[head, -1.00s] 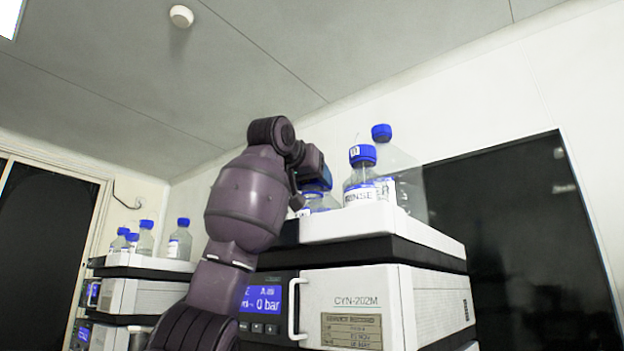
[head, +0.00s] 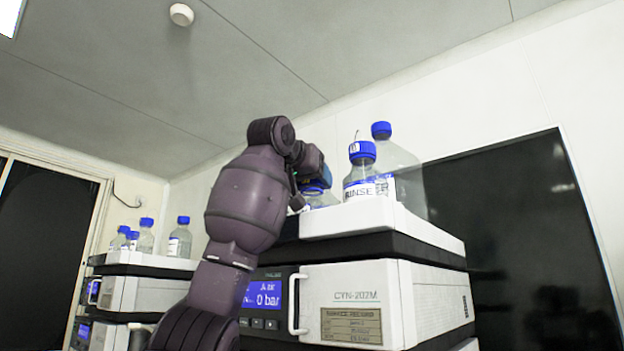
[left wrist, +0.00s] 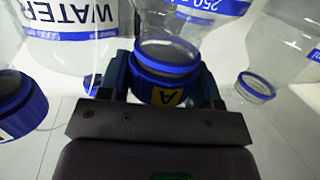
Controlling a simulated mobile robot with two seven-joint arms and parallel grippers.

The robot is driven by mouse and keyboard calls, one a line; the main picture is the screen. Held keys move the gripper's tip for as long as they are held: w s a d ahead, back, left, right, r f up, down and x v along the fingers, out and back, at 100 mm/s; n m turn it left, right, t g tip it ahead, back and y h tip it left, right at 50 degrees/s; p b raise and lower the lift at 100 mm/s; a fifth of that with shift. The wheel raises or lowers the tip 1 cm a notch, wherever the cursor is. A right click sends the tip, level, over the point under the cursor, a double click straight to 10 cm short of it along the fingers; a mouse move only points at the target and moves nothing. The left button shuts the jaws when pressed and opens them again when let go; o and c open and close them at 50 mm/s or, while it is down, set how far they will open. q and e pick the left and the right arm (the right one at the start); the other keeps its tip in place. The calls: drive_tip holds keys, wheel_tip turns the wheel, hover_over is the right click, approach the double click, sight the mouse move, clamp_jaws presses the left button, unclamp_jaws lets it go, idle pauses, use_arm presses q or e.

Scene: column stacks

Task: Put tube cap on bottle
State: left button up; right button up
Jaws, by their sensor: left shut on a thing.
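My left gripper (left wrist: 162,88) is shut on a blue cap (left wrist: 160,92) with a yellow mark showing a dark letter. The cap is at the neck of a clear bottle (left wrist: 205,22) with a blue-and-white label reading 250. I cannot tell whether the cap is fully seated on it. In the head view, my left gripper (head: 311,176) is at the left end of the white top tray, and the blue cap (head: 314,188) shows only partly below it. The bottle there is mostly hidden by my arm and the tray rim. My right gripper is not in view.
A RINSE bottle (head: 361,181) and a taller blue-capped bottle (head: 402,172) stand right of the gripper. The wrist view shows a WATER bottle (left wrist: 72,45) and a bottle neck with a blue ring (left wrist: 254,88) close by. More bottles (head: 180,240) stand on the left stack.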

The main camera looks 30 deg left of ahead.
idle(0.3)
use_arm(q)
drive_tip(key=o, duration=1)
drive_tip(key=shift+s, duration=0.35)
drive_tip(key=b+v, duration=0.2)
drive_tip(key=v, duration=0.8)
drive_tip(key=shift+b, duration=0.35)
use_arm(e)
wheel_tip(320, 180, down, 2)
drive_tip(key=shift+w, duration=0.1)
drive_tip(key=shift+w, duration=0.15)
